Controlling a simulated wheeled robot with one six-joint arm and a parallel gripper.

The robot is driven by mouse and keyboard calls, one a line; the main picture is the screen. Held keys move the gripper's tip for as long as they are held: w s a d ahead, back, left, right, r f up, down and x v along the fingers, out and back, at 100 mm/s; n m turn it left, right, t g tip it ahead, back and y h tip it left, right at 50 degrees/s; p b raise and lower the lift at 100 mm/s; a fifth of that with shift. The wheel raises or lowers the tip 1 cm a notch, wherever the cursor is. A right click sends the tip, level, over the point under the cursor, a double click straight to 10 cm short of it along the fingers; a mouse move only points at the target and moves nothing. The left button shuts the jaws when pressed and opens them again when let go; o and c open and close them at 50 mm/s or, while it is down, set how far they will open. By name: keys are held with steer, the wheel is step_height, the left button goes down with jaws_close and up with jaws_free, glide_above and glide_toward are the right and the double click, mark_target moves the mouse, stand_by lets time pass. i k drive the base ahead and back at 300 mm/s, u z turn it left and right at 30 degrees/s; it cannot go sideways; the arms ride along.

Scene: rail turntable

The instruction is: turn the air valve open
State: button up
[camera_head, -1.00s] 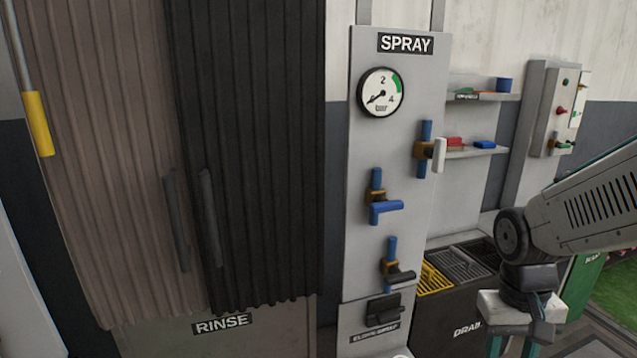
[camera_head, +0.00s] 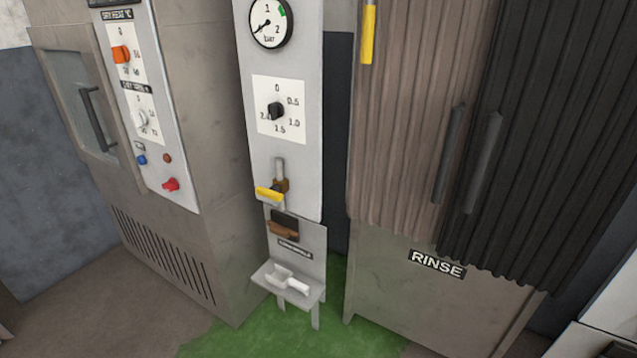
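A narrow grey panel (camera_head: 290,55) stands left of the rinse cabinet. It carries a valve with a yellow lever (camera_head: 270,194) on a short grey pipe. The lever lies roughly crosswise to the pipe. No label naming it as the air valve is readable. Above it are a black dial knob (camera_head: 275,111), with scale marks from 0 to about 2.0, and a round bar gauge (camera_head: 270,22), cut by the top edge, its needle at the low left. My gripper and arm are not in this view.
A grey cabinet with a control panel (camera_head: 145,110) and window stands at left. The rinse cabinet (camera_head: 400,290), with ribbed curtains (camera_head: 405,120), stands at right. A small stand (camera_head: 318,292) with a white-handled tool (camera_head: 289,281) sits below the panel. Green floor (camera_head: 250,338) is clear in front.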

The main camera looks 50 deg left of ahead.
mark_target(273, 193)
steer(key=u, duration=2.1)
steer(key=k, duration=0.35)
steer(key=u, duration=0.4)
steer(key=i, duration=1.2)
steer(key=z, duration=0.2)
